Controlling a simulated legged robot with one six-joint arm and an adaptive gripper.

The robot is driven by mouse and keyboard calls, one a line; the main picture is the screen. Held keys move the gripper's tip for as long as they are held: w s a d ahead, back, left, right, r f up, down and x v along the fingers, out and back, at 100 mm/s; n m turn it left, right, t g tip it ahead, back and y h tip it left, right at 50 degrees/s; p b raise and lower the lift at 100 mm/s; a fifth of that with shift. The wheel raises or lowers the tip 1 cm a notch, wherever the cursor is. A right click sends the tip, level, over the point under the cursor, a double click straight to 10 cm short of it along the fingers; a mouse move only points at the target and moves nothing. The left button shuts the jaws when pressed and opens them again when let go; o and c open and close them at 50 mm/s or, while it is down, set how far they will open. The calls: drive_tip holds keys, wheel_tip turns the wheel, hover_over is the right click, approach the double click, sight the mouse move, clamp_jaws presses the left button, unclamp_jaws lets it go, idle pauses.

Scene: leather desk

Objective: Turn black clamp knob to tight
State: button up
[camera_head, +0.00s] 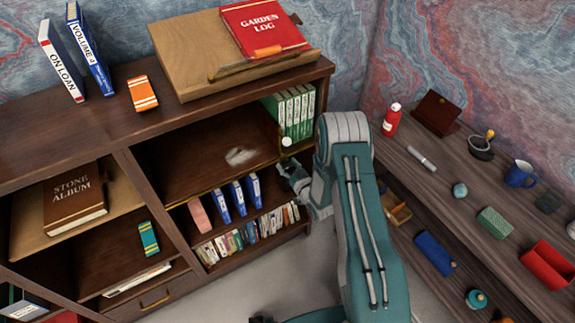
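I cannot make out a black clamp knob for certain. A small dark piece (296,18) shows at the right edge of the red GARDEN LOG book (262,28), too small to identify. A small white ball (286,141) shows beside the green books (292,112) at the right end of the upper shelf, by a thin brass-coloured edge. My gripper (291,176) is small and dark in this view, at the right end of the bookcase, just below the white ball and right of the blue binders (237,196). Its fingers are too small and partly hidden to judge their opening.
The dark wooden bookcase (215,73) bears a sloped wooden stand (187,50). My teal arm hides part of the space between the bookcase and the right-hand shelf (425,183), which holds a red bottle (392,119) and a blue mug (519,174). The upper shelf's middle is mostly clear.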

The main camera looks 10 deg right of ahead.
drive_tip(key=shift+m, duration=0.3)
drive_tip(key=m, duration=0.2)
drive_tip(key=shift+w+m, duration=0.1)
drive_tip(key=shift+m, duration=0.3)
drive_tip(key=m, duration=0.4)
drive_tip(key=shift+d+m, duration=0.15)
drive_tip(key=shift+m, duration=0.15)
drive_tip(key=m, duration=0.4)
drive_tip(key=shift+d+f+m, duration=0.1)
drive_tip(key=shift+f+m, duration=0.1)
drive_tip(key=shift+m, duration=1.9)
drive_tip(key=o, duration=1.2)
drive_tip(key=shift+f, duration=0.1)
drive_tip(key=shift+c, duration=0.2)
